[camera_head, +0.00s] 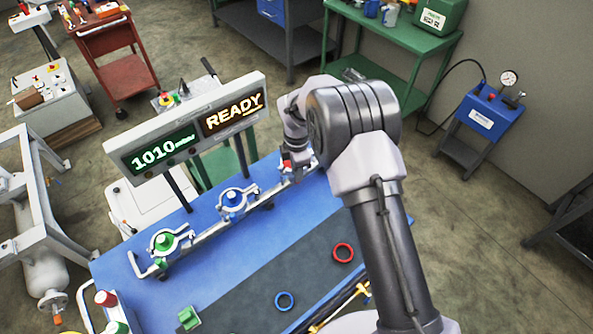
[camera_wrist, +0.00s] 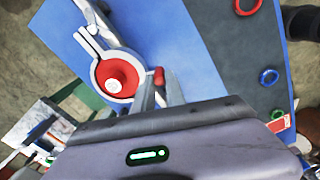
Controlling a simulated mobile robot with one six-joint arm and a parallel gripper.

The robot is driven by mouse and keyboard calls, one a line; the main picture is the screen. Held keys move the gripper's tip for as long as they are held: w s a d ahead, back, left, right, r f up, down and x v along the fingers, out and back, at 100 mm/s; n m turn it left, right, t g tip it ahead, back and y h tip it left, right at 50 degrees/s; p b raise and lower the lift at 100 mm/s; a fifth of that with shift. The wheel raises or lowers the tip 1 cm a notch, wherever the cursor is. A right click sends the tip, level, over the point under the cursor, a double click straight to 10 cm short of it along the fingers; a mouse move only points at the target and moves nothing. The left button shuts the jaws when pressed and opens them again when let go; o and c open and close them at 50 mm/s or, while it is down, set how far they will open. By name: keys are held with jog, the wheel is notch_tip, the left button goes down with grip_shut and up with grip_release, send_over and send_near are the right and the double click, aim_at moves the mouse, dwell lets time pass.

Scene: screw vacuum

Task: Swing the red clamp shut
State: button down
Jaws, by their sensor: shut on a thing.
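The red clamp (camera_wrist: 90,49) is a pale metal ring with a long arm pointing to the upper left in the wrist view. It lies around a round red cap (camera_wrist: 118,76); whether its two halves meet is hidden by my fingers. My gripper (camera_wrist: 158,88) is at the clamp's right side, shut on a small red-tipped part (camera_wrist: 159,76) that stands up between the fingers. In the head view my gripper (camera_head: 294,170) is at the right end of the pipe rail, and the clamp is mostly hidden behind it, with a little red showing.
A blue clamp (camera_head: 238,200) and a green clamp (camera_head: 170,245) sit further left on the rail. A display (camera_head: 190,122) reading 1010 and READY stands behind. A red ring (camera_head: 343,252) and blue ring (camera_head: 284,301) lie on the dark mat (camera_head: 305,277).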

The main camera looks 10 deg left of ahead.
jog(key=c, duration=1.4)
grip_release()
jog(key=shift+o, duration=0.2)
notch_tip(320, 180, up, 18)
jog(key=p, duration=0.2)
jog(key=shift+f, duration=0.25)
